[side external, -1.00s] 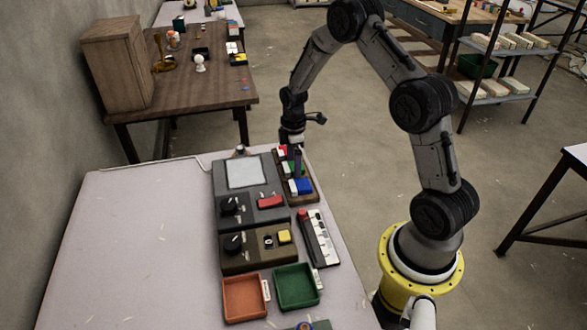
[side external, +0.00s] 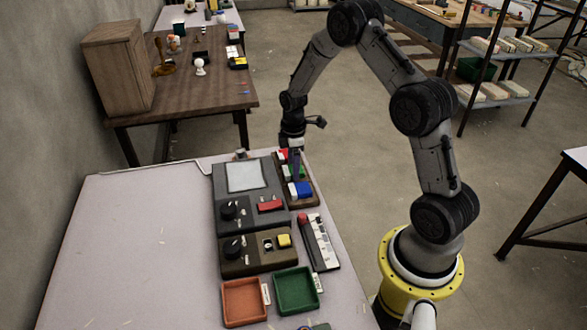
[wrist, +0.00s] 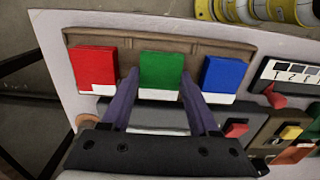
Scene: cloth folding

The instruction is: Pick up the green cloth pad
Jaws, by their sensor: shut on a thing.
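The green cloth pad (wrist: 160,68) has a white strip along its near edge. It sits in the middle of a brown tray (wrist: 112,40), between a red pad (wrist: 93,66) and a blue pad (wrist: 221,76). My gripper (wrist: 160,80) has its purple fingers on the left and right sides of the green pad and is shut on it. In the side view my gripper (side external: 295,168) is down at the tray, and its fingers partly hide the green pad. I cannot tell whether the pad is lifted off the tray.
A grey device with a pale screen (side external: 245,176) stands beside the tray. A panel with a yellow button (side external: 284,240), a white-keyed unit (side external: 321,243), an orange tray (side external: 244,301) and a green tray (side external: 296,290) lie nearer. The table's left part (side external: 140,250) is clear.

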